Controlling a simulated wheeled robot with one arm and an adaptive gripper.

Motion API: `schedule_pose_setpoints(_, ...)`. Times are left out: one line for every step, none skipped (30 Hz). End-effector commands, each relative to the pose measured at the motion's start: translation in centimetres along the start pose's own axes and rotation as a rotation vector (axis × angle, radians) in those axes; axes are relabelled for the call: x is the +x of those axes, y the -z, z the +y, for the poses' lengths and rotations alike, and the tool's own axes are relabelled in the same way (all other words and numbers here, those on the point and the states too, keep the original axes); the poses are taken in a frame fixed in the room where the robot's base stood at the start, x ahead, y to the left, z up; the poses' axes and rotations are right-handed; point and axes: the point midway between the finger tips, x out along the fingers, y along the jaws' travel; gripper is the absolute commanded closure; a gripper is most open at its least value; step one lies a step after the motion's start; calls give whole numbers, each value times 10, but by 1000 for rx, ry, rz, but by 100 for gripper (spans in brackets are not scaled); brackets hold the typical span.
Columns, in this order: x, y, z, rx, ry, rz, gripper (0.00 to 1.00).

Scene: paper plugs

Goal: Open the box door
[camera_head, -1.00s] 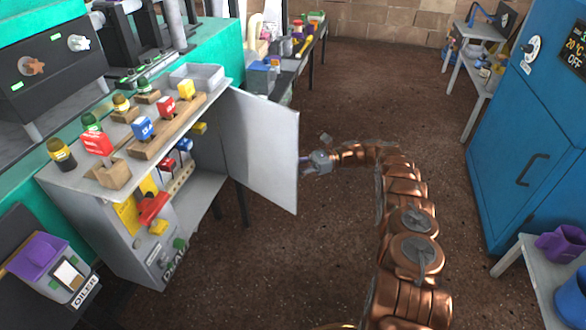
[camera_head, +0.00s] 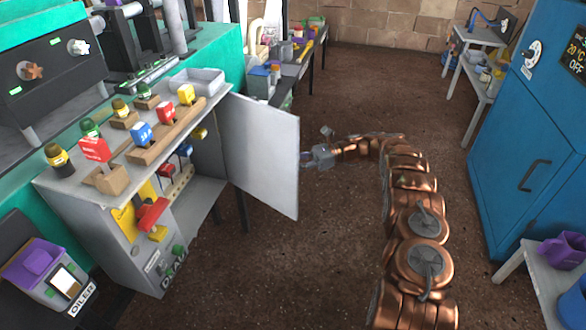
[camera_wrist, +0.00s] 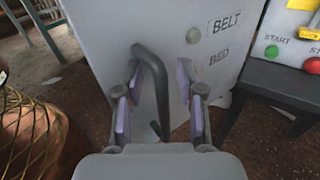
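The grey box (camera_head: 120,235) stands at the left in the head view, with its door (camera_head: 262,155) swung wide open to the right. My gripper (camera_head: 309,158) is at the outer side of the door, close to its free edge. In the wrist view the door's outer face (camera_wrist: 200,75) carries a dark grey bar handle (camera_wrist: 148,90). My gripper (camera_wrist: 158,108) has its two purple-padded fingers apart, with the handle between them. The handle is nearer the left finger, and a gap shows to the right finger. The head view hides the handle.
Plugs in wooden holders stand on the box top (camera_head: 75,185), and several coloured parts are inside. A blue cabinet (camera_head: 520,150) and a small grey table (camera_head: 545,275) stand at the right. A bench with tools is behind the door. The brown floor (camera_head: 290,270) in front is clear.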

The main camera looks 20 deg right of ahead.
Motion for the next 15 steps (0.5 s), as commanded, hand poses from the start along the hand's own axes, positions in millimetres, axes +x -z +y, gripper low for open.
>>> schedule_pose_setpoints(-2, -39, -3, -41, 1, -30, 61)
schedule_pose_setpoints(-3, -44, -2, -42, 1, -30, 61)
schedule_pose_setpoints(-2, -50, -2, -43, -1, -30, 61)
schedule_pose_setpoints(-2, -55, -1, -45, -2, -30, 61)
schedule_pose_setpoints(-2, -58, 0, -46, -3, -30, 61)
schedule_pose_setpoints(-2, -63, 2, -48, -5, -29, 61)
schedule_pose_setpoints(-3, -66, 3, -51, -5, -28, 61)
schedule_pose_setpoints(-3, -69, 4, -53, -5, -28, 61)
schedule_pose_setpoints(-4, -72, 6, -58, -4, -27, 61)
schedule_pose_setpoints(-4, -74, 8, -61, -4, -27, 61)
schedule_pose_setpoints(-4, -75, 10, -64, -4, -28, 61)
schedule_pose_setpoints(-4, -76, 12, -65, -4, -29, 61)
schedule_pose_setpoints(-5, -77, 15, -67, -3, -30, 61)
schedule_pose_setpoints(-5, -78, 17, -68, -3, -31, 61)
schedule_pose_setpoints(-8, -51, 57, -28, -46, 72, 61)
